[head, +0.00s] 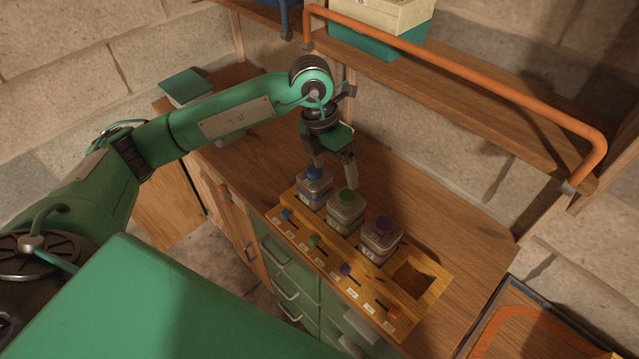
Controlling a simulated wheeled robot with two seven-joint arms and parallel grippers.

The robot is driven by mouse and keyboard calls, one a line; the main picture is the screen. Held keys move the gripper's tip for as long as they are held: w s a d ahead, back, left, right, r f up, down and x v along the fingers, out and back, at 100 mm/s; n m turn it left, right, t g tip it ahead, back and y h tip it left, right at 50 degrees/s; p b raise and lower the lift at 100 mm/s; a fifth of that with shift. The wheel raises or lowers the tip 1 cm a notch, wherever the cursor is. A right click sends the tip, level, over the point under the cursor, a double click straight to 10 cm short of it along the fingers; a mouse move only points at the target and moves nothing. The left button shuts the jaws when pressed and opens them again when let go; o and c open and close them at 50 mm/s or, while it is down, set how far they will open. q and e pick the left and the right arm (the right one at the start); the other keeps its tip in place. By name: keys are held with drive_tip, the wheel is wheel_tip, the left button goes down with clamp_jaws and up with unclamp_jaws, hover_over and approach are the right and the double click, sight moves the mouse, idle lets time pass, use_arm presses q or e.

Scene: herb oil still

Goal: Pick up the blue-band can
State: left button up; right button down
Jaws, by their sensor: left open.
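A squarish can with a blue cap (314,187) stands upright in the leftmost slot of a wooden rack (355,262) on the bench; I take it for the blue-band can. Beside it stand a green-capped can (346,211) and a purple-capped can (380,238). My left gripper (335,174) points down with its fingers apart and nothing visible between them. Its left finger overlaps the back of the blue cap, and its right finger comes down behind the green-capped can. I cannot tell whether either finger touches a can. My right gripper is not in view.
The rack's rightmost slot (414,282) is empty. Coloured knobs (346,270) and small labels line its front. A shelf with an orange rail (460,85) runs above the back of the bench. The wooden bench top (455,235) is bare right of the rack.

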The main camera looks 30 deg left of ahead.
sight(313, 170)
use_arm(q)
drive_tip(key=a+y, duration=0.1)
drive_tip(key=a, duration=0.1)
drive_tip(key=w+a+y, duration=0.1)
drive_tip(key=a, duration=0.1)
drive_tip(key=w+a+r+n+y, duration=0.1)
drive_tip(key=a, duration=0.1)
drive_tip(key=shift+w+a, duration=0.1)
drive_tip(key=shift+w, duration=0.05)
drive_tip(key=shift+a+f+p, duration=0.1)
drive_tip(key=shift+f+p, duration=0.25)
wheel_tip(313, 170, down, 6)
drive_tip(key=shift+r+p, duration=0.2)
drive_tip(key=shift+p, duration=0.8)
drive_tip(key=shift+d+f+p, duration=0.2)
drive_tip(key=shift+f+p, duration=0.35)
wheel_tip(313, 170, down, 3)
drive_tip(key=shift+w+d+f+p, duration=0.1)
drive_tip(key=shift+w+f+p, duration=0.05)
drive_tip(key=shift+p, duration=0.7)
drive_tip(key=shift+f, duration=0.45)
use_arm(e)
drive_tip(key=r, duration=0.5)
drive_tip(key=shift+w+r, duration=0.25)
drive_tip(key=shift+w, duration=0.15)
use_arm(q)
drive_tip(key=shift+c, duration=0.4)
